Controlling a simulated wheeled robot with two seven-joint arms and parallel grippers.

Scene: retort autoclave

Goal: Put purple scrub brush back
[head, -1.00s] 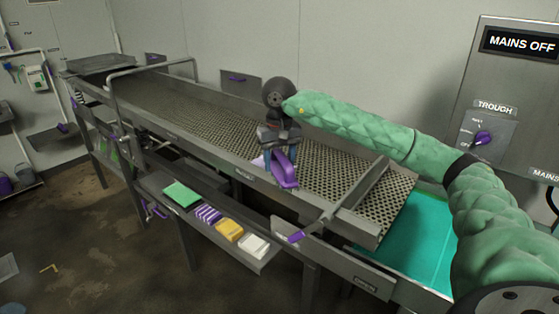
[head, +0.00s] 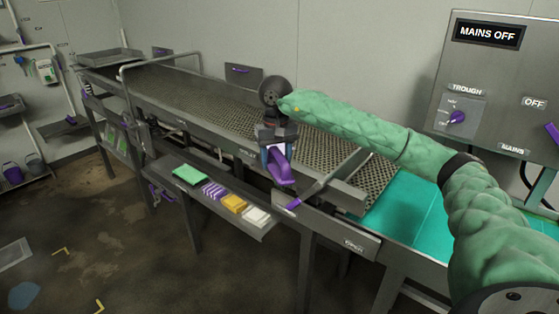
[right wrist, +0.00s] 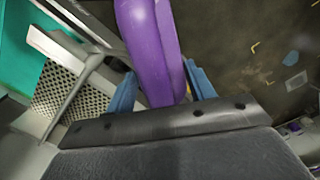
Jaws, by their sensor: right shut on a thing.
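The purple scrub brush (head: 281,168) is held in my right gripper (head: 275,148), in front of the near edge of the steel trough (head: 175,110). In the right wrist view the purple brush (right wrist: 150,45) stands between the two blue fingers of the gripper (right wrist: 160,88), which are shut on it. Its bristles cannot be made out. My left gripper is not in view.
A shelf below the trough holds a green pad (head: 190,174), a purple striped pad (head: 213,190), a yellow pad (head: 233,204) and a white pad (head: 255,216). A purple-gripped lever (head: 322,185) is right of the brush. Purple bucket (head: 12,173) stands far left. Floor at left is open.

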